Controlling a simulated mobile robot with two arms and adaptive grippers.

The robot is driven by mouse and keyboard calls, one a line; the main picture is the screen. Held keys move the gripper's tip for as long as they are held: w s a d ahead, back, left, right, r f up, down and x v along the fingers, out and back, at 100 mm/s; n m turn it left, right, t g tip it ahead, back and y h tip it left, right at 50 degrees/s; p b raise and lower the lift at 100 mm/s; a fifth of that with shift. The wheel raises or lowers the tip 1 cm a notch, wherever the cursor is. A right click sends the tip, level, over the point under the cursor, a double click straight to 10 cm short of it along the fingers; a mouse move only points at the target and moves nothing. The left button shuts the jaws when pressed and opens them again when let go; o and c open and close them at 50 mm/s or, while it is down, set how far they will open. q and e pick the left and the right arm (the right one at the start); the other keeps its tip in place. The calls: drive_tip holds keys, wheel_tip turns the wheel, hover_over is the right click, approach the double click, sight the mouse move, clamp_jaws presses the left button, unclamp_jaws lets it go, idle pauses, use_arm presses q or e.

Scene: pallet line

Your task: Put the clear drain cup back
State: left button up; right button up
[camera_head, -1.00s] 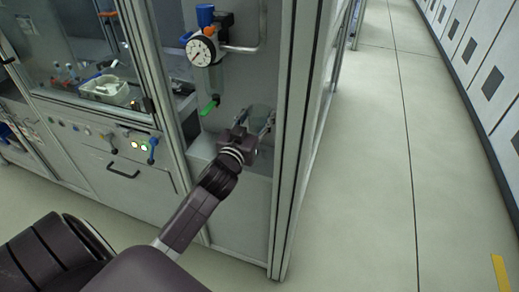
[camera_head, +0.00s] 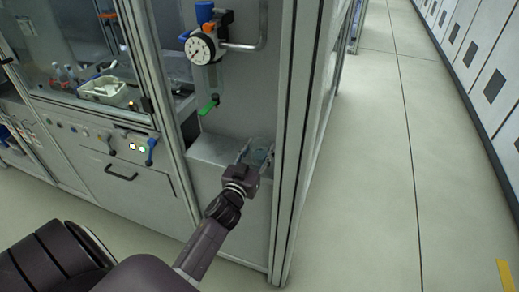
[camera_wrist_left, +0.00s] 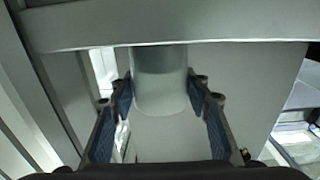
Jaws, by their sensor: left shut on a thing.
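The clear drain cup (camera_head: 258,157) is between the fingers of my left gripper (camera_head: 257,149), low in the right part of the open cabinet bay. In the left wrist view the cup (camera_wrist_left: 160,88) is a pale, see-through cylinder, and the blue-padded fingers of my left gripper (camera_wrist_left: 163,95) close on it from both sides. The cup is close to the grey ledge (camera_head: 215,150); I cannot tell whether it touches it. My right gripper is not in view.
A pressure gauge (camera_head: 201,48) with a blue knob hangs above the ledge, with a green lever (camera_head: 208,105) below it. A metal frame post (camera_head: 287,150) stands close on the right. The left part of the ledge is clear.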

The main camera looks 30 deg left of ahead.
use_arm(q)
drive_tip(key=shift+f, duration=0.2)
drive_tip(key=o, duration=1.1)
drive_tip(key=shift+r, duration=0.15)
drive_tip(key=b+v, duration=0.1)
drive_tip(key=v, duration=1.1)
drive_tip(key=shift+r, duration=0.15)
